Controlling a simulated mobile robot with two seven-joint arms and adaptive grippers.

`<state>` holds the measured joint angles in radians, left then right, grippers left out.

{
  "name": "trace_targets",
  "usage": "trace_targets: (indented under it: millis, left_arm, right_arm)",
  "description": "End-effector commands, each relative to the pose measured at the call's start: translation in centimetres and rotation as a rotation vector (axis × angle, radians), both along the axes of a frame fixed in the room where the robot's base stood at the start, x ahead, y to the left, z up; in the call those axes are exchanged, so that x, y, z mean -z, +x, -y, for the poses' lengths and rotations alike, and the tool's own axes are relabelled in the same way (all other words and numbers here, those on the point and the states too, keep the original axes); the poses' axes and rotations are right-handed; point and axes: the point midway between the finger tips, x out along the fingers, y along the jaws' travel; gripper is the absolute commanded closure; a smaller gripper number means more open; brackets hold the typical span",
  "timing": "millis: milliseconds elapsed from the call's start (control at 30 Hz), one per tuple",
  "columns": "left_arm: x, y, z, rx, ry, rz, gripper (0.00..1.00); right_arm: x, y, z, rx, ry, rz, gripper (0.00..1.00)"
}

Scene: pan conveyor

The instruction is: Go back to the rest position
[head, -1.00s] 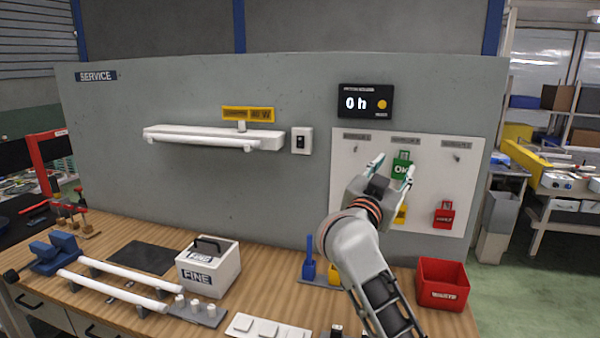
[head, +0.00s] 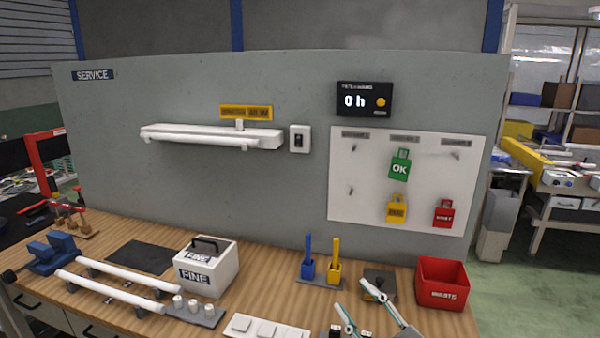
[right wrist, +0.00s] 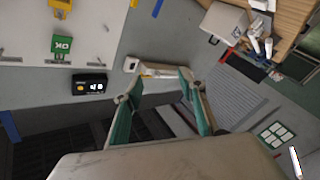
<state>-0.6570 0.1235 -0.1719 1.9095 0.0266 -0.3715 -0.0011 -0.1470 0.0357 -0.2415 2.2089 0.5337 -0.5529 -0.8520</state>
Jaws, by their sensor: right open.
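My right gripper (head: 358,297) shows low in the head view, above the front of the wooden bench and left of the red bin. Its two fingers are apart with nothing between them; they also show in the right wrist view (right wrist: 162,75). A green OK tag (head: 399,165) hangs on the white board (head: 350,205), with a yellow tag (head: 396,209) below it and a red tag (head: 443,214) to the right. The gripper is clear of the board. My left gripper is not in view.
The red bin (head: 442,284) stands at the bench's right end. A dark box (head: 380,285) and a holder with blue (head: 308,268) and yellow (head: 334,272) tools stand left of it. A white FINE box (head: 207,272) and white tubes (head: 110,292) lie further left. The wall lamp (head: 210,137) is above.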

Motion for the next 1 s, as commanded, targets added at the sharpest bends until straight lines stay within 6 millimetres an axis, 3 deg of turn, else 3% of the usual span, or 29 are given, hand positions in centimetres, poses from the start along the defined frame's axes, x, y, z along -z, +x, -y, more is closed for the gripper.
trace_targets:
  millis: [33,200,333,500,700,933,1000]
  left_arm:
    - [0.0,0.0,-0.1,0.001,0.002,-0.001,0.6]
    - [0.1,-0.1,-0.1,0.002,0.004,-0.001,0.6]
    - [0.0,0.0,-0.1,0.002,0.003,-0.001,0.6]
    - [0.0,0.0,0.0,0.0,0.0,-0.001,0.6]
    - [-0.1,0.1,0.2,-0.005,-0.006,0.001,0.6]
    - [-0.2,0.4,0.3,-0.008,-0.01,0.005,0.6]
    - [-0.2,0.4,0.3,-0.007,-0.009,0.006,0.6]
  right_arm:
    - [3.1,-1.3,1.1,0.02,-0.052,-0.093,0.6]
    - [12.1,-6.0,6.9,0.151,-0.209,-0.402,0.6]
    - [16.5,-10.0,11.9,0.284,-0.297,-0.584,0.6]
    - [18.8,-13.9,16.6,0.421,-0.365,-0.716,0.6]
    - [20.0,-17.6,20.8,0.555,-0.422,-0.815,0.6]
    - [20.2,-21.5,24.9,0.695,-0.477,-0.895,0.6]
    - [21.1,-21.2,24.3,0.681,-0.454,-0.894,0.6]
